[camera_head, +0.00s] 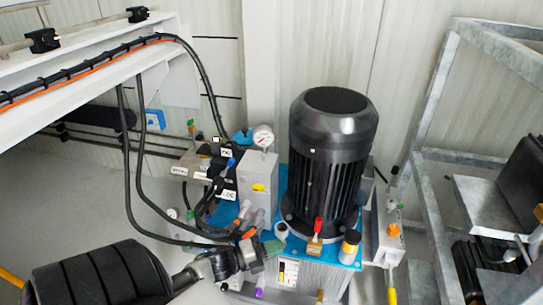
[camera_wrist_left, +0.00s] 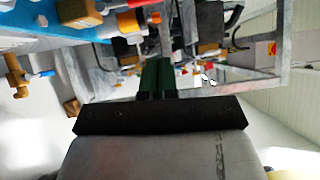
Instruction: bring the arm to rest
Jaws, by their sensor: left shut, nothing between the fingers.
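My left arm comes in from the lower left in the head view. My left gripper (camera_head: 272,249) is shut and empty, its green fingertips in front of the blue-topped pump unit. In the left wrist view the green fingers (camera_wrist_left: 156,76) are together with nothing between them. They point toward the fittings of the unit; whether they touch any is not clear. My right gripper is not in view.
A black finned motor (camera_head: 333,160) stands on the blue plate (camera_head: 347,255). Hoses (camera_head: 133,180), a gauge (camera_head: 263,137) and a small red-handled valve (camera_head: 317,230) crowd the area around the gripper. A galvanized frame (camera_head: 427,130) stands at right.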

